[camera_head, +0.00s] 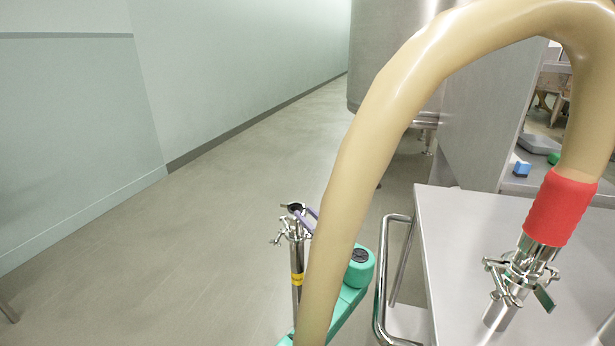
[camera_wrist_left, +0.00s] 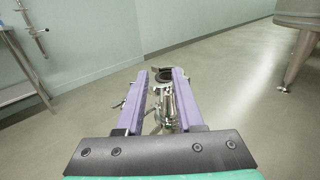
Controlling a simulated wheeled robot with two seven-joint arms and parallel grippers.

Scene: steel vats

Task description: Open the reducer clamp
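A steel pipe fitting (camera_head: 294,232) with clamps and a dark open top stands upright left of the hose in the head view. It also shows in the left wrist view (camera_wrist_left: 168,98), in the gap between the fingers. My left gripper (camera_head: 308,219) has purple fingers right beside its top; the hose hides part of the arm. In the left wrist view the fingers (camera_wrist_left: 160,78) are apart, with no clear contact on the fitting. Another steel clamp (camera_head: 518,277) sits below the hose's red cuff (camera_head: 559,208). I cannot tell which clamp is the reducer clamp. My right gripper is not in view.
A thick beige hose (camera_head: 385,110) arches across the front. A steel table (camera_head: 465,225) with a rail (camera_head: 381,290) stands at the right. A large vat (camera_head: 385,50) is behind.

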